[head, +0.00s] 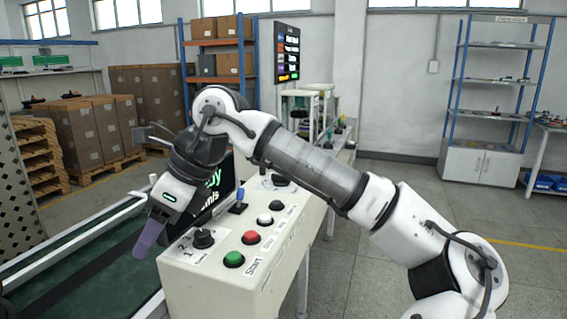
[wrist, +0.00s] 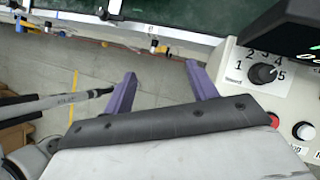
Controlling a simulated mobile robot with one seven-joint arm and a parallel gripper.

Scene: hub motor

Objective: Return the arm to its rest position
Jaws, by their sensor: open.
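My arm reaches from the lower right of the head view across the control panel (head: 225,262). My gripper (head: 148,240) has purple fingers and points down at the panel's left side, over the green conveyor's edge. In the wrist view my gripper (wrist: 160,82) shows two purple fingers spread apart with only the floor seen between them. It is open and empty. The panel's dial (wrist: 263,74) lies to the right of the fingers, apart from them.
The panel carries a green button (head: 234,259), a red button (head: 251,238) and a blue-tipped lever (head: 240,196). A green conveyor (head: 80,275) runs along the left. Cardboard boxes (head: 85,135) stand behind. A shelf (head: 495,80) stands at the back right, with open floor before it.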

